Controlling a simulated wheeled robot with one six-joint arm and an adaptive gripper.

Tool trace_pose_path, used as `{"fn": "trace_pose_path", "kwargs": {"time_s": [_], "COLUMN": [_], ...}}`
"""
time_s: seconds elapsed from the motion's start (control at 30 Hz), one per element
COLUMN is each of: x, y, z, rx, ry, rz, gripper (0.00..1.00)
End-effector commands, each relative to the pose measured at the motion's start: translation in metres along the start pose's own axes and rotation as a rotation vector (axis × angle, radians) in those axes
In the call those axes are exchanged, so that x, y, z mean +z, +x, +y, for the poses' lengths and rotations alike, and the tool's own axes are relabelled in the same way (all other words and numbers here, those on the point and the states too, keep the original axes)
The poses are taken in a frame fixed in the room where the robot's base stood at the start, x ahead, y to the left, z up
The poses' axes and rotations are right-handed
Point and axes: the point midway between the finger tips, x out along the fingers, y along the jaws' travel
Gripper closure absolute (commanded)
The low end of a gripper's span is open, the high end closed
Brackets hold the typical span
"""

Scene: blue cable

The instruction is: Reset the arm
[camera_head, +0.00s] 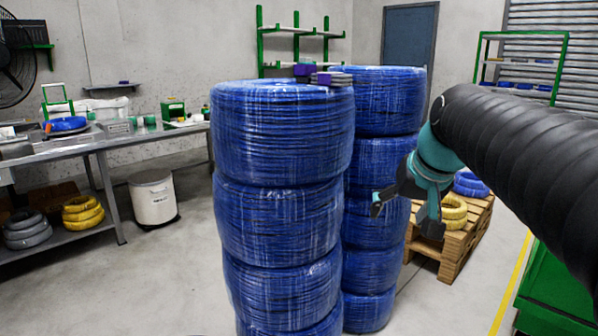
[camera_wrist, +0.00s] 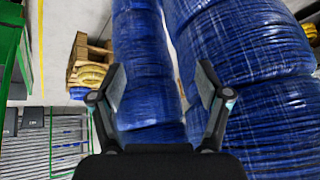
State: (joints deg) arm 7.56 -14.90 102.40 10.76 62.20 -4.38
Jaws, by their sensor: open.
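My gripper (camera_head: 408,214) hangs at the end of my arm, to the right of two tall stacks of wrapped blue cable coils. The front stack (camera_head: 285,215) stands in the middle of the head view. The rear stack (camera_head: 378,180) stands just behind it and closer to my gripper. In the wrist view my gripper (camera_wrist: 161,95) has its two fingers spread apart with nothing between them. Blue coils (camera_wrist: 245,50) fill the wrist view beyond the fingers. Small purple and grey items (camera_head: 318,75) lie on top of the stacks.
A metal workbench (camera_head: 110,135) with a white bin (camera_head: 153,197) beside it is at left. A wooden pallet (camera_head: 452,245) with yellow and blue coils is behind my gripper. A green cabinet (camera_head: 560,285) is at lower right. Bare floor lies between the bench and the stacks.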

Motion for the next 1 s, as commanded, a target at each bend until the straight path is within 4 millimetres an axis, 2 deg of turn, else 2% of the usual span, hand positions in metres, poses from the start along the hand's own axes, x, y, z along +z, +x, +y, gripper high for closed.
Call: {"fn": "trace_pose_path", "kwargs": {"time_s": [0.03, 0.17, 0.4, 0.5, 0.6, 0.8, 1.0], "x": [0.024, 0.084, 0.203, 0.240, 0.256, 0.254, 0.254], "y": [0.008, 0.030, 0.060, 0.065, 0.062, 0.050, 0.050], "z": [0.003, 0.012, 0.026, 0.028, 0.026, 0.018, 0.017], "rx": [0.017, 0.063, 0.119, 0.123, 0.117, 0.104, 0.101], "ry": [0.002, -0.001, -0.061, -0.088, -0.101, -0.119, -0.123], "rz": [-0.012, -0.039, -0.094, -0.113, -0.102, -0.053, -0.053], "gripper": [0.24, 0.24, 0.24, 0.24, 0.24, 0.24, 0.24]}}
